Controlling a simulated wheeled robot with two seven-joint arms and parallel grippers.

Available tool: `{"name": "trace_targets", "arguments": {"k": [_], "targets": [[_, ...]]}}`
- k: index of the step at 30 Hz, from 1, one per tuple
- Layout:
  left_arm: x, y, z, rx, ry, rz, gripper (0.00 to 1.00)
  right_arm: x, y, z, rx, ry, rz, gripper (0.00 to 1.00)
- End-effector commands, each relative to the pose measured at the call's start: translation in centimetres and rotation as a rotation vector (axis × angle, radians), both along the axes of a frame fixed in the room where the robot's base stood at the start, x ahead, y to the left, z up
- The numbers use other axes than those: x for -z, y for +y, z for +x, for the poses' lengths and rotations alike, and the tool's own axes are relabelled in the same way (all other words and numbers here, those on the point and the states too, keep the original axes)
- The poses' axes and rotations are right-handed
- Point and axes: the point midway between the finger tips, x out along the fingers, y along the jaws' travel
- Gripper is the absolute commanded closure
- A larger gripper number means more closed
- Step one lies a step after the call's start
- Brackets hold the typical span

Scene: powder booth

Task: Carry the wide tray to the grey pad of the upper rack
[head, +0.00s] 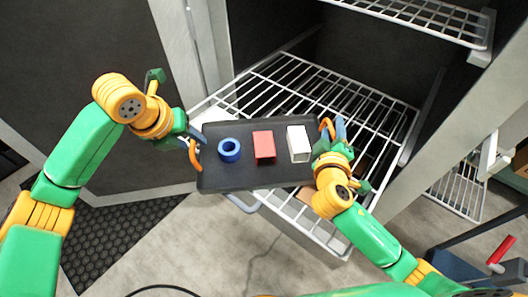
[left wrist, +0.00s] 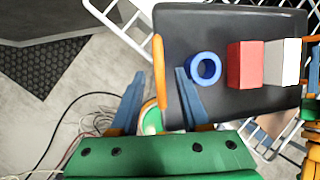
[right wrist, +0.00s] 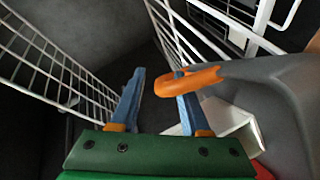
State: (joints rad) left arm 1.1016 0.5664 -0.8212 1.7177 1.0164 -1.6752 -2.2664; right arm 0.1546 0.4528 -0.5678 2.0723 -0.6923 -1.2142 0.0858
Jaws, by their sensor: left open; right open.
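The wide tray (head: 225,181) is a dark, shallow tray with an orange handle at each end. It carries a blue ring (head: 229,150), a red block (head: 264,145) and a white block (head: 298,143). My left gripper (head: 190,136) is open at the left handle (head: 194,155); in the left wrist view its fingers stand either side of that handle (left wrist: 161,80). My right gripper (head: 333,130) is open at the right handle (head: 326,124); in the right wrist view that handle (right wrist: 188,80) crosses one fingertip. I cannot make out the grey pad.
A white wire rack (head: 375,103) lies under and behind the tray, inside a dark cabinet. An upper wire rack (head: 430,14) is at the top right. A grey post (head: 450,110) stands right of the opening. A black mat (head: 115,240) lies on the floor at left.

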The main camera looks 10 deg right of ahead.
Motion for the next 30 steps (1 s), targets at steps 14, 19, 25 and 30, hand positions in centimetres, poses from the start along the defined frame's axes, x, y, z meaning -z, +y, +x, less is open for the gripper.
{"name": "trace_targets", "arguments": {"k": [14,19,25,30], "targets": [[-9.1,1.8,-3.8,0.000,-0.003,0.000,0.54,0.0,0.1,-0.2,-0.001,0.001,0.000,0.54],[-9.2,1.9,-3.9,0.001,-0.001,0.000,0.54,-0.7,1.5,-3.5,-0.004,0.003,0.006,0.54],[-9.1,1.9,-3.9,0.001,-0.001,0.000,0.54,-1.9,3.3,-8.7,-0.002,0.003,0.006,0.54],[-9.1,1.9,-3.9,0.000,-0.001,0.000,0.54,-2.4,4.1,-10.7,0.001,0.000,0.003,0.54]]}}
